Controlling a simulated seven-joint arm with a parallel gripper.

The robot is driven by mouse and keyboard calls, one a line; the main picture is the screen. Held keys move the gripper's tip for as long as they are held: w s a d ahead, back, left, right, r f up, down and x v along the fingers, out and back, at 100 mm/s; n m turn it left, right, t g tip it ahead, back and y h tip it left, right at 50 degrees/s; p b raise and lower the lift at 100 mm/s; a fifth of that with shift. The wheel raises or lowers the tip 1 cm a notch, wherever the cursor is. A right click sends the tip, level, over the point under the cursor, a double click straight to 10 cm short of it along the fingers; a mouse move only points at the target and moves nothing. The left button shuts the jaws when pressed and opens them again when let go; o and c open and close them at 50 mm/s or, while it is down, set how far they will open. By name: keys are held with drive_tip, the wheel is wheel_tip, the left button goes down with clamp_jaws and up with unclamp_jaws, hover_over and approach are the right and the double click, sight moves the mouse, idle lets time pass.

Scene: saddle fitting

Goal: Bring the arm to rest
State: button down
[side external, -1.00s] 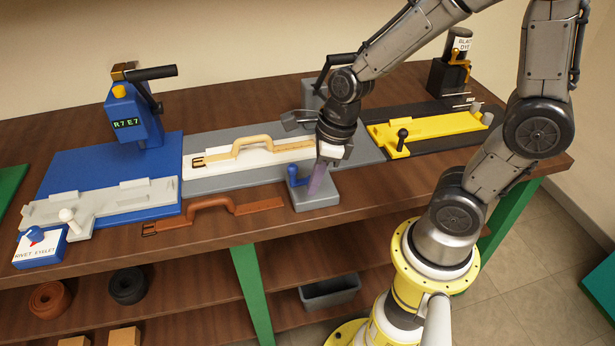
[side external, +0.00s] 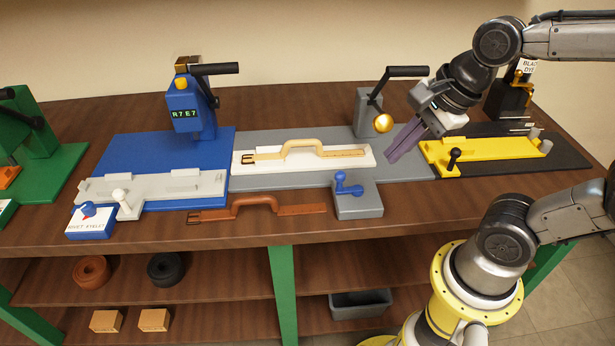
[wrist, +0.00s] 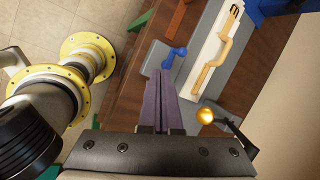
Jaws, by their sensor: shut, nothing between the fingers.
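My gripper (side external: 407,140) has purple fingers. It is raised above the right end of the grey station, just left of the yellow fixture, in the side view. In the wrist view its fingers (wrist: 160,85) lie together with nothing between them. The tan strap with a raised handle (side external: 308,151) lies on the white plate (side external: 240,166) of the grey base. It also shows in the wrist view (wrist: 213,62). A brown strap (side external: 256,209) lies at the table's front edge. My gripper appears apart from all of these.
A blue lever (side external: 346,184) stands on a grey block in front of the grey base. A lever with a gold ball (side external: 383,123) is close left of my gripper. The yellow fixture (side external: 490,153) is at right, the blue press (side external: 190,110) at left. Space above the table front is free.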

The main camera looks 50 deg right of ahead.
drive_tip(key=shift+s+d+r+n+t+h, duration=0.25)
drive_tip(key=shift+s+n, duration=0.5)
drive_tip(key=shift+n, duration=2.95)
drive_tip(key=shift+s+d+f+n+g+h, duration=0.1)
drive_tip(key=shift+s+d+n, duration=0.45)
drive_tip(key=shift+n, duration=3.15)
drive_tip(key=shift+s+d+r+n+t+h, duration=0.15)
drive_tip(key=shift+s+n, duration=0.75)
drive_tip(key=shift+n, duration=2.8)
